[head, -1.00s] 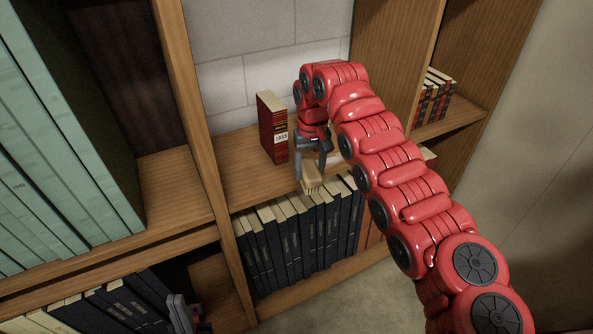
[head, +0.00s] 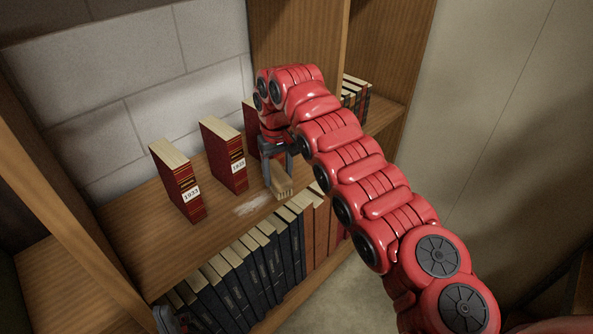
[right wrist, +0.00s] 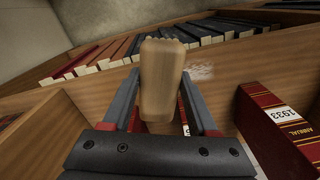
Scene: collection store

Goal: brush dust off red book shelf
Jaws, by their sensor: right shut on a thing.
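Red books stand upright on a wooden shelf (head: 130,235): one labelled 1933 (head: 180,185), one labelled 1932 (head: 225,158), and a third (head: 250,122) partly hidden behind my right arm. A pale dust patch (head: 252,204) lies on the shelf in front of the 1932 book. My right gripper (head: 279,165) is shut on a light wooden brush (head: 280,184), near the front edge just right of the dust. The brush (right wrist: 160,80) also shows in the right wrist view, with dust (right wrist: 200,71) beyond it. My left gripper (head: 170,320) barely shows at the bottom left; its jaws are unclear.
Dark blue books (head: 245,270) and reddish ones (head: 322,235) fill the shelf below. A wooden upright (head: 295,60) stands behind my right arm, with more books (head: 355,95) past it. Shelf space left of the 1933 book is clear.

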